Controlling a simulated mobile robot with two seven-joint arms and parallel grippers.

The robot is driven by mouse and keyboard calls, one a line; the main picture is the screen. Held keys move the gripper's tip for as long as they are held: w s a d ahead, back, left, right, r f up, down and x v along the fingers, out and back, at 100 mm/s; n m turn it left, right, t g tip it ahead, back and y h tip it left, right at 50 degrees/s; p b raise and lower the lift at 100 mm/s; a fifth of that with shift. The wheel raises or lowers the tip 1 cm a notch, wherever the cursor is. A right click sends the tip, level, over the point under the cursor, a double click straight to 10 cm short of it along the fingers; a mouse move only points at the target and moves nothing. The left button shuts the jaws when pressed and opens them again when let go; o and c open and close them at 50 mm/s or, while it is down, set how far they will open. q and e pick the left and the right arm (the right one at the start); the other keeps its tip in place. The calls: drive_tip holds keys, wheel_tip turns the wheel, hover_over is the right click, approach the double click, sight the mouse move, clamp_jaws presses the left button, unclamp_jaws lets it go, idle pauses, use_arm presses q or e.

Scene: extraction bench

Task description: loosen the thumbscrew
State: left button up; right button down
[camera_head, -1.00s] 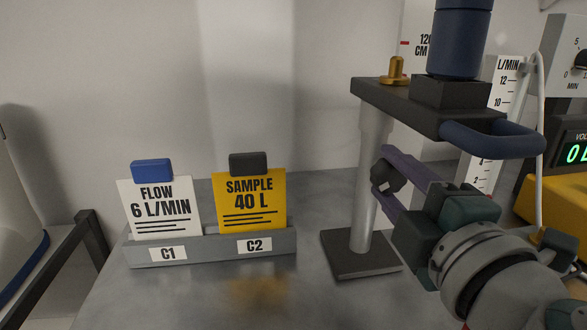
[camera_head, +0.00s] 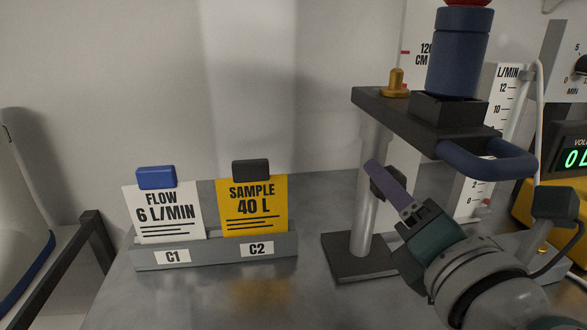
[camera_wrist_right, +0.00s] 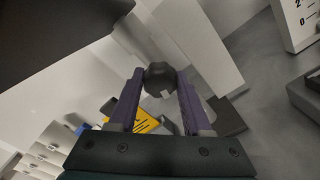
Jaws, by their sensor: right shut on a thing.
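The thumbscrew (camera_wrist_right: 160,77) is a dark faceted knob on the side of the grey metal post (camera_head: 369,190). In the head view my right gripper (camera_head: 383,178) reaches it from the lower right, and a purple finger covers most of it. In the right wrist view the knob sits between the tips of the two purple fingers, with my right gripper (camera_wrist_right: 160,84) shut on it. A small light mark shows on the knob's face. My left gripper is not in view.
The post carries a dark platform (camera_head: 400,110) with a brass knob (camera_head: 396,82), a blue cylinder (camera_head: 458,52) and a blue curved handle (camera_head: 488,160) above my gripper. A card holder (camera_head: 215,252) with two cards stands left. The bench (camera_head: 200,300) front is clear.

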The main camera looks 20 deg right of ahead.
drive_tip(key=shift+n, duration=0.6)
drive_tip(key=shift+c, duration=1.7)
unclamp_jaws()
